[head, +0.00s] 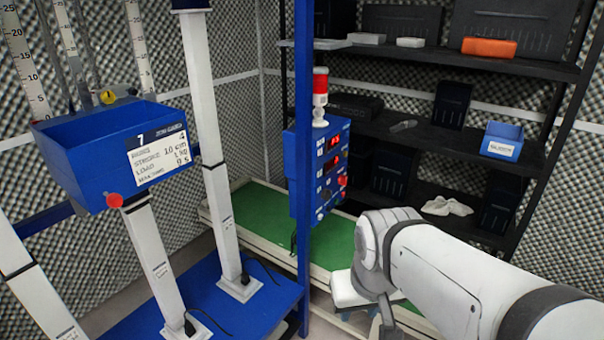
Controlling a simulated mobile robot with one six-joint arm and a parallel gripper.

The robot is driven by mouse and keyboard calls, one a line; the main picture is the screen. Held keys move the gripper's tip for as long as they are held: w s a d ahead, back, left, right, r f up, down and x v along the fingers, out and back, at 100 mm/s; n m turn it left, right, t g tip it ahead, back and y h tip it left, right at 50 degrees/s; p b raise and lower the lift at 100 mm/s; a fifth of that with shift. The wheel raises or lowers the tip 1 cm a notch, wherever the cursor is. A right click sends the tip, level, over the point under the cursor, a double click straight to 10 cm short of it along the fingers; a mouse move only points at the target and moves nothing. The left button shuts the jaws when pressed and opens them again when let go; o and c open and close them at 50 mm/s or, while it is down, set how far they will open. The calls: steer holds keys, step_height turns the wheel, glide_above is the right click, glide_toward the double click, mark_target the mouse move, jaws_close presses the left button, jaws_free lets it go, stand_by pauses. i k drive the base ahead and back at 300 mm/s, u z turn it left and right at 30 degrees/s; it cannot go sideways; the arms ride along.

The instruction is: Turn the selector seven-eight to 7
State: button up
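I see the face at a steep angle. The knobs are too small to tell which is the selector seven-eight or where it points. My arm reaches in from the lower right, and its white wrist is below and to the right of the box, apart from it. A dark part of my gripper (384,322) shows at the bottom edge. Its fingertips are not clear, so I cannot tell whether it is open or shut.
A red and white signal lamp (320,95) stands on top of the box. The blue post (304,60) is close beside it. A blue bin (118,145) with a label is at the left. Black shelves (470,140) stand behind, and a green-topped bench (262,222) lies below.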

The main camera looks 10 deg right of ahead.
mark_target(326, 194)
steer(key=z, duration=0.15)
steer(key=i, duration=1.05)
steer(key=z, duration=0.6)
